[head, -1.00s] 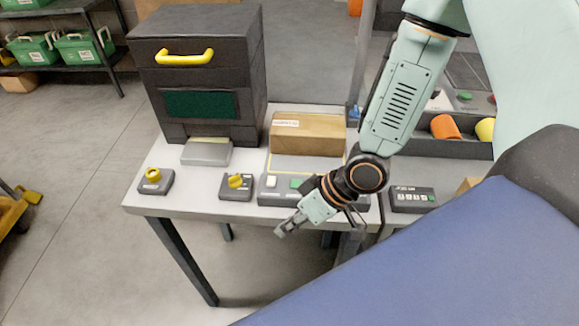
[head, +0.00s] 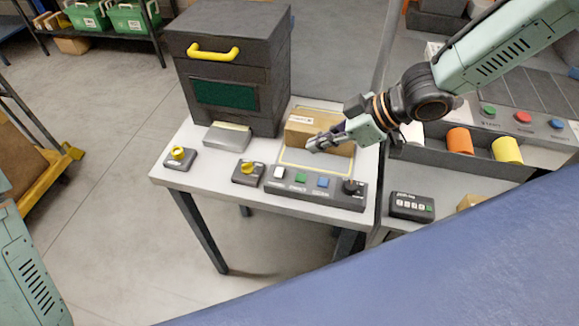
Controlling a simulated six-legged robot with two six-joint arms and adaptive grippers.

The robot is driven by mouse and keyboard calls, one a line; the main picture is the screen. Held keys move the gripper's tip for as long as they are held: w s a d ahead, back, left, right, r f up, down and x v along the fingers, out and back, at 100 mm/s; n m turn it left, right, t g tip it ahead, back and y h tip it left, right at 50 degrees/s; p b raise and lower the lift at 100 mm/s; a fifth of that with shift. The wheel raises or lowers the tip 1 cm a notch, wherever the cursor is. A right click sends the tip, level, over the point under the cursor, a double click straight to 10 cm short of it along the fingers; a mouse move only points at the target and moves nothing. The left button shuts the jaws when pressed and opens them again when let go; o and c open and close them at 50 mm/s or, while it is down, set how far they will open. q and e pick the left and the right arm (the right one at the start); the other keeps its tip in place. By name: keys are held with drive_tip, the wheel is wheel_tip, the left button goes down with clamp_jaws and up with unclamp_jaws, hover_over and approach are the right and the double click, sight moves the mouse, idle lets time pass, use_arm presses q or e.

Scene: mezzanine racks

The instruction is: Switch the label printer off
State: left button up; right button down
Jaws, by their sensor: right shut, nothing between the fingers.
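A large dark grey machine (head: 230,60) with a yellow handle and dark green window stands at the back left of the light table; it may be the label printer, but I cannot read a name. On the table's front are a small box with a yellow knob (head: 178,157), a second box with a yellow knob (head: 248,171), and a control panel (head: 315,192) with a white switch, green and blue buttons and a black knob. My right gripper (head: 314,143) is shut and empty, above the table in front of the cardboard box (head: 310,122), partly covering it.
A grey keypad box (head: 411,206) sits on the adjoining surface at right. Behind it are a dark tray (head: 482,170) with orange and yellow rolls and a panel with green, red and blue buttons (head: 520,117). A yellow-edged cart (head: 50,178) stands at left. The floor between is clear.

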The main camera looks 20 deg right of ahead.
drive_tip(key=b, duration=0.6)
hover_over(279, 173)
drive_tip(key=s+d, duration=0.1)
drive_tip(key=s, duration=0.1)
wheel_tip(279, 173, down, 7)
drive_tip(key=shift+s+f, duration=0.1)
wheel_tip(279, 173, down, 3)
drive_tip(key=shift+f+b, duration=0.1)
drive_tip(key=shift+b, duration=0.45)
drive_tip(key=shift+w+a+f, duration=0.1)
drive_tip(key=shift+w+f, duration=0.15)
drive_tip(key=shift+f, duration=0.25)
drive_tip(key=shift+s+r, duration=0.1)
